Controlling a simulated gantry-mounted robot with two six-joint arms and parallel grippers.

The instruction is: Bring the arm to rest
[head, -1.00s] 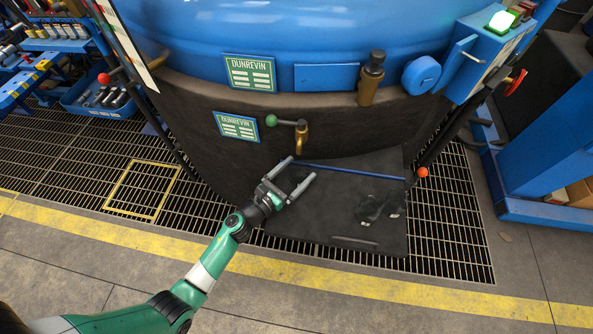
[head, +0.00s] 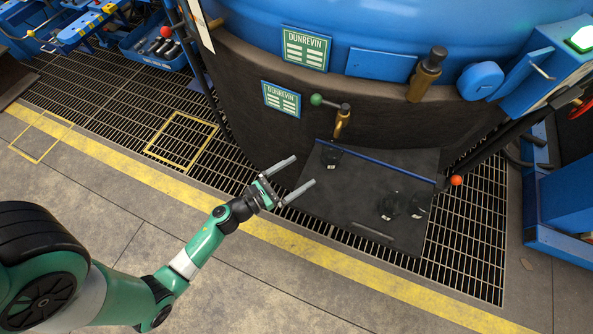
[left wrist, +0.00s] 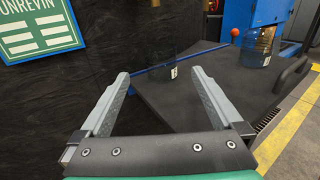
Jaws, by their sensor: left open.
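My left gripper (head: 305,171) is open and empty, with its two grey fingers apart. It is at the left edge of the dark board (head: 350,205), in front of the furnace. In the left wrist view, the gripper (left wrist: 161,73) has nothing between its fingers, and the board (left wrist: 190,107) lies beyond them. A dark see-through jar (head: 330,160) stands at the board's back left, under the brass tap (head: 341,124), apart from the fingers. Two similar jars, one (head: 389,206) and another (head: 420,204), stand at the board's right. My right gripper is not in view.
The blue-topped furnace (head: 240,20) with its dark lower wall fills the back. A blue bar (head: 390,170) runs along the board's back. A sloping rod with an orange knob (head: 456,181) is at the right. The floor in front is clear.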

